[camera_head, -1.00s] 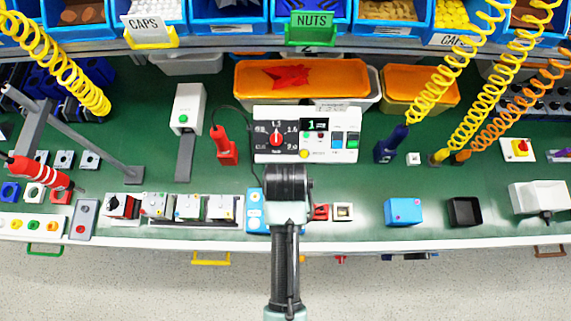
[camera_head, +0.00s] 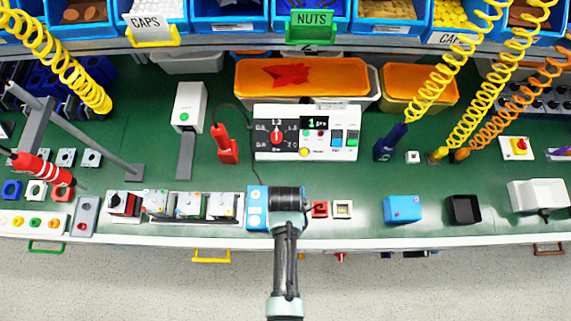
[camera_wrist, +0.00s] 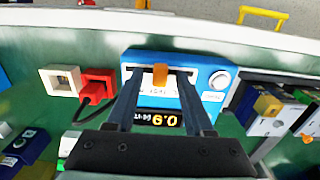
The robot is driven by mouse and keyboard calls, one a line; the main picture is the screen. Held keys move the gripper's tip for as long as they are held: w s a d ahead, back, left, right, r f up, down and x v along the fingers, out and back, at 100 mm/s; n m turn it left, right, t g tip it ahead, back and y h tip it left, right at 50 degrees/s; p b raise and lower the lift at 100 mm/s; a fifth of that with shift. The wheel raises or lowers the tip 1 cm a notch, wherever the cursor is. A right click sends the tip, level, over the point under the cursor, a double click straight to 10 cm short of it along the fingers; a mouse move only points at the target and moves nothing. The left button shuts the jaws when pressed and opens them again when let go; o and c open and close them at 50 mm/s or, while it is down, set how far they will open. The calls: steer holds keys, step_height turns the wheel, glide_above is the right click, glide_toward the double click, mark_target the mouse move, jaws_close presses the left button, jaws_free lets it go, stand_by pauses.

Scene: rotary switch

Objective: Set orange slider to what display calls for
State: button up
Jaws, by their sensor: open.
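A blue box (camera_wrist: 212,98) with a white slotted face lies under my gripper in the wrist view. Its orange slider (camera_wrist: 160,76) stands up near the middle of the slot. A dark display (camera_wrist: 160,119) on the box shows amber digits, seen upside down and partly hidden, perhaps 6.0. My gripper (camera_wrist: 159,82) is open, one finger on each side of the slider with visible gaps. In the head view the blue box (camera_head: 256,209) sits at the bench's front edge, partly covered by my gripper (camera_head: 286,222).
A red connector (camera_wrist: 97,83) with a black cable and a white socket (camera_wrist: 61,80) sit beside the box. Grey-white switch modules (camera_head: 190,206) stand to its left in the head view. A control panel (camera_head: 305,155) stands behind.

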jaws_close()
stand_by(1.4)
